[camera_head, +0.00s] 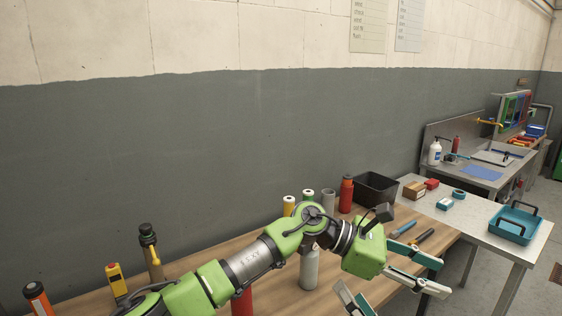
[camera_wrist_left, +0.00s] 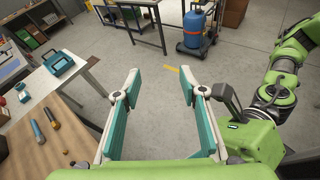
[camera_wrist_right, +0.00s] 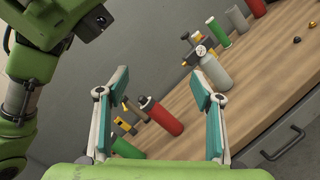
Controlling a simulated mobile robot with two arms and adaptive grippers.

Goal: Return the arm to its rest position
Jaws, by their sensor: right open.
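My left arm, green and grey, reaches across the head view from the left above the wooden bench. Its gripper (camera_head: 445,277) hangs past the bench's front right edge. In the left wrist view the same gripper (camera_wrist_left: 160,73) has its teal-lined fingers spread, with only floor between them. My right gripper (camera_wrist_right: 160,72) is open in the right wrist view, its fingers apart and empty. Beyond it, a red canister with a dark cap (camera_wrist_right: 162,116) shows between the fingers, apparently clear of them. Part of a right gripper finger (camera_head: 356,300) shows at the head view's bottom edge.
The wooden bench (camera_head: 272,292) holds several bottles, including a red one (camera_head: 346,194), a black bin (camera_head: 376,188) and hand tools (camera_head: 404,229). A pale table with a teal tray (camera_head: 514,228) stands right.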

